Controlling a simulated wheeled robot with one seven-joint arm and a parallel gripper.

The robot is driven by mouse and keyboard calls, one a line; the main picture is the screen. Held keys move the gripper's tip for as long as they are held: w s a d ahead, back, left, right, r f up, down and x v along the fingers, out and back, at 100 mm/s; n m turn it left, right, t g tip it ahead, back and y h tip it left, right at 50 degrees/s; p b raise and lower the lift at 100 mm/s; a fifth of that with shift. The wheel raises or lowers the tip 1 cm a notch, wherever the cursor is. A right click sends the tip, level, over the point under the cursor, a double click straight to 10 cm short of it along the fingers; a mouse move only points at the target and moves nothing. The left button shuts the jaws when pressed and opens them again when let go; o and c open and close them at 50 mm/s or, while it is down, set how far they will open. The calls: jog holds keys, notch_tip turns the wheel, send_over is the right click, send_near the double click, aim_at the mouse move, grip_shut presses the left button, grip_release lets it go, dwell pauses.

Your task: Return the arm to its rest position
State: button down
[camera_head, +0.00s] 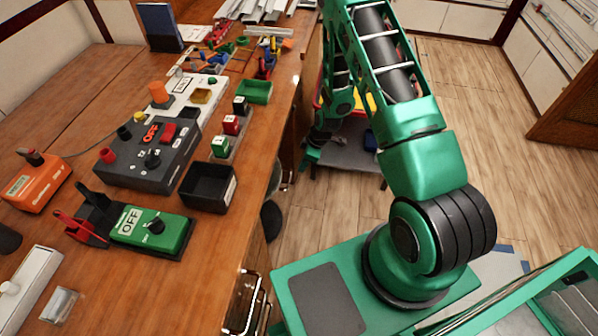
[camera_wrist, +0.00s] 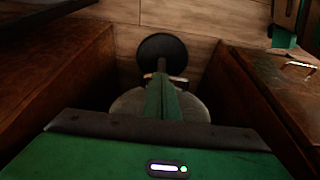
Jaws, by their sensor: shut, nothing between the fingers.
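My gripper (camera_wrist: 162,100) shows in the wrist view as narrow green fingers held together, with nothing between them. It points down past a black round shape and a pale round shape between two wooden cabinet sides. My green arm (camera_head: 425,165) rises from its base at the lower right in the head view and bends over at the top. Its far part hangs beyond the bench's right edge, clear of the things on the bench. I cannot make out the fingers in the head view.
The wooden bench (camera_head: 125,275) carries a green OFF device (camera_head: 152,231), a dark OFF box (camera_head: 150,150), an empty black bin (camera_head: 208,187), a green tray (camera_head: 255,91) and small colored blocks. A dark-topped low platform (camera_head: 345,150) stands beyond my arm. Wooden floor (camera_head: 500,130) is open at right.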

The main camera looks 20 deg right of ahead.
jog(key=shift+v, duration=0.9)
jog(key=s+d+r+m+h, duration=0.1)
jog(key=s+d+r+m, duration=0.15)
jog(key=r, duration=0.65)
jog(key=s+d+r+m+h, duration=0.1)
jog(key=s+d+r+m, duration=0.2)
jog(key=r, duration=0.6)
jog(key=s+d+r+m, duration=0.25)
jog(key=d+r, duration=0.25)
jog(key=r, duration=0.4)
jog(key=s+r+m+g, duration=0.1)
jog(key=s+r+m, duration=0.4)
jog(key=s, duration=0.8)
jog(key=s+r+m+g, duration=0.1)
jog(key=s+r+m, duration=0.3)
jog(key=s+r, duration=0.7)
jog(key=shift+s+d+m+h, duration=0.3)
jog(key=shift+s+d+m, duration=0.1)
jog(key=shift+s, duration=0.65)
jog(key=shift+r, duration=0.15)
